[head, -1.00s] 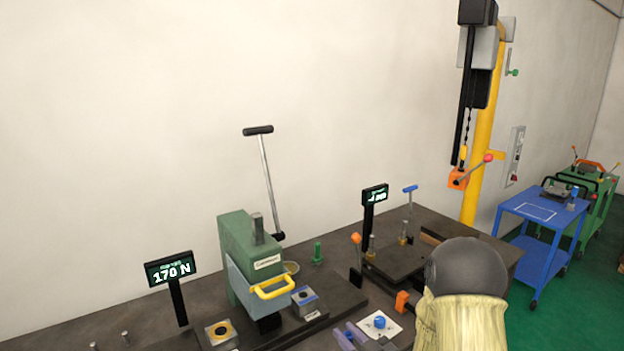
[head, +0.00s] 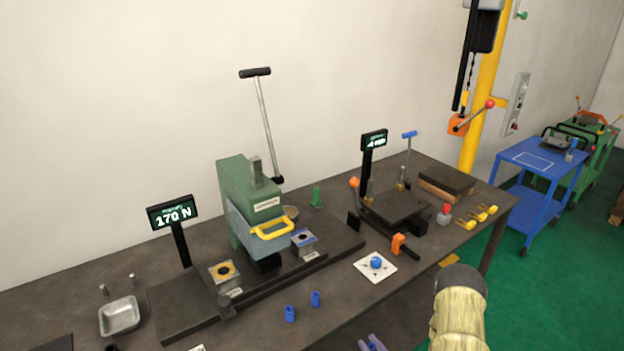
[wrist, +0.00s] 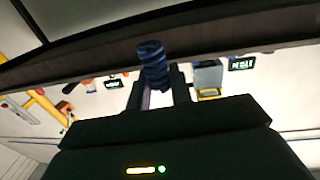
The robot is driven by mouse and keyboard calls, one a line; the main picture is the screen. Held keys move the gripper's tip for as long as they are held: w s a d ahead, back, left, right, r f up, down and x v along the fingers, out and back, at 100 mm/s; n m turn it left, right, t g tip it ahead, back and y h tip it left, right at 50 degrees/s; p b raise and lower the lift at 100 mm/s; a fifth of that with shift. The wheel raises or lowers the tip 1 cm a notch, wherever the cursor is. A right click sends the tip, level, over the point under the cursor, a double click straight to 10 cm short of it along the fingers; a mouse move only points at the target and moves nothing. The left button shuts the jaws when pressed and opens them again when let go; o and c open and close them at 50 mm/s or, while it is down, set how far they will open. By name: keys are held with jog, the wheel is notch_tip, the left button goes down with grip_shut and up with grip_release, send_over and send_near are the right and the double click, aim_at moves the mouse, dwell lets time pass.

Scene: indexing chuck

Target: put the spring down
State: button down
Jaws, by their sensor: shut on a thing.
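The spring (wrist: 152,62) is a dark blue coil in the wrist view. It stands between the fingertips of my gripper (wrist: 158,88), which is shut on it, and its upper part sticks out past the fingers. Behind it the wrist view shows a dark bench edge. In the head view, pale lilac fingertips, seemingly of my gripper (head: 372,343), show at the bottom edge, off the front of the bench (head: 345,325).
Two small blue pieces (head: 290,313) stand near the bench front. A white square plate (head: 362,273) carries a blue knob. A green press (head: 240,210), a metal dish (head: 120,316), an orange-handled part (head: 399,243) and several yellow pieces (head: 480,214) also occupy the bench. Bare bench lies around the blue pieces.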

jog(key=shift+a+f, duration=0.1)
jog(key=shift+f, duration=0.15)
jog(key=shift+r, duration=0.15)
jog(key=shift+w+r, duration=0.15)
jog(key=shift+r, duration=0.15)
jog(key=shift+a+f+b, duration=0.1)
jog(key=shift+f+b, duration=0.4)
jog(key=shift+f, duration=0.05)
